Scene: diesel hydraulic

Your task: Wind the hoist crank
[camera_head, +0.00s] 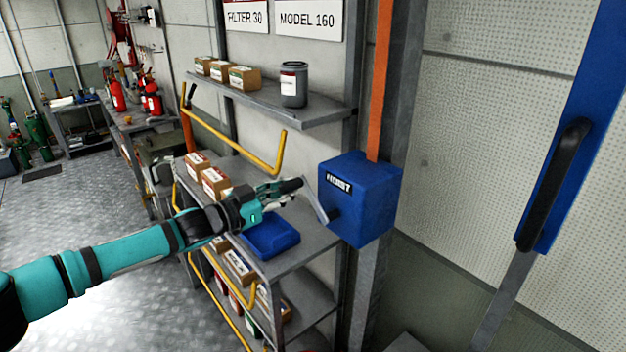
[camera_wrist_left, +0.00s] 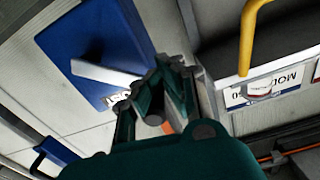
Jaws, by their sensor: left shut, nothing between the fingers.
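The blue hoist box (camera_head: 361,197), labelled HOIST, is fixed to a grey post in the head view. It also shows in the left wrist view (camera_wrist_left: 90,50). Its pale grey crank arm (camera_head: 317,203) slants up and left from a dark hub on the box; it also shows in the left wrist view (camera_wrist_left: 100,72). My left gripper (camera_head: 296,186) is at the outer end of the crank arm, with its fingers shut. A dark cylinder (camera_wrist_left: 153,119), perhaps the crank's grip, shows by the fingers. I cannot tell whether they touch it. My right gripper is not in view.
A shelf (camera_head: 325,108) with boxes and a can is above left of the hoist. A lower rack with a blue bin (camera_head: 268,236) and yellow rails (camera_head: 230,140) stands below and left. A blue panel with a black handle (camera_head: 553,185) is at the right.

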